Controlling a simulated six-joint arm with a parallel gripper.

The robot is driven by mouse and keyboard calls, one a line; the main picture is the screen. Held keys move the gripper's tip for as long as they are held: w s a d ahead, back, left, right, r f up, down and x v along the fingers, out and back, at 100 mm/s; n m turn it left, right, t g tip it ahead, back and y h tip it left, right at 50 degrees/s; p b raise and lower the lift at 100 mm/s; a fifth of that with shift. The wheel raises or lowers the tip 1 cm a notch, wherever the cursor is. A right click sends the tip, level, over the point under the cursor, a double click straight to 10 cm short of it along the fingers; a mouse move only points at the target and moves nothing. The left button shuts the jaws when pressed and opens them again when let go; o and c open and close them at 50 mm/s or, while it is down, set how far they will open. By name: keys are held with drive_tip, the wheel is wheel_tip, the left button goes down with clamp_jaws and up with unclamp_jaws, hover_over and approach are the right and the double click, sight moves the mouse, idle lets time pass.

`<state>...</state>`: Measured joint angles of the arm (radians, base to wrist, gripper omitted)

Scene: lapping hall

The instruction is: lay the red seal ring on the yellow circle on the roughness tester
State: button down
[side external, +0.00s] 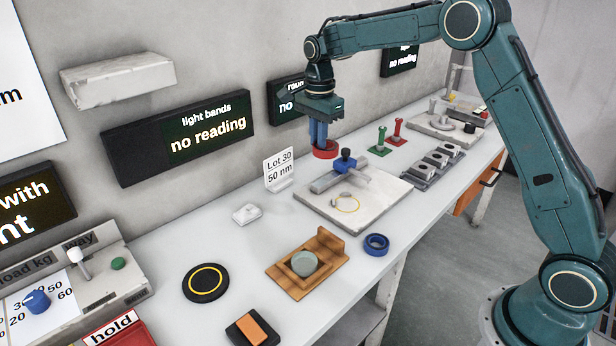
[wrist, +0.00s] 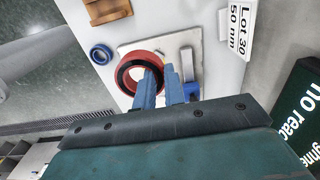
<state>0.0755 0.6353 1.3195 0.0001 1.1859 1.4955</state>
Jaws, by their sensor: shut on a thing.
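The red seal ring (side external: 326,153) hangs from my gripper (side external: 319,143), above the far side of the bench. In the wrist view the ring (wrist: 122,75) is held by one side of its wall between the blue fingers (wrist: 160,78). The roughness tester (side external: 374,207) is a pale plate with a grey bar and a blue-topped part. Its yellow circle (side external: 356,209) lies bare on the plate, in front of and below the ring. In the wrist view the tester's plate (wrist: 185,38) shows behind the ring; the yellow circle cannot be made out there.
A blue ring (side external: 377,245) and a wooden holder with a grey-green round piece (side external: 304,263) stand nearer the front. The Lot 30 card (side external: 279,170) stands left of the tester. Green and red posts (side external: 389,139) and a grey slotted block (side external: 433,166) stand to the right.

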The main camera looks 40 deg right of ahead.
drive_tip(key=s+d+r, duration=0.1)
drive_tip(key=s+d, duration=0.1)
drive_tip(key=d, duration=0.6)
hover_over(340, 200)
wheel_tip(340, 200, down, 16)
drive_tip(key=shift+r, duration=0.2)
drive_tip(key=shift+s, duration=0.1)
drive_tip(key=shift+f, duration=2.15)
drive_tip(key=shift+f, duration=0.15)
drive_tip(key=c, duration=1.5)
unclamp_jaws()
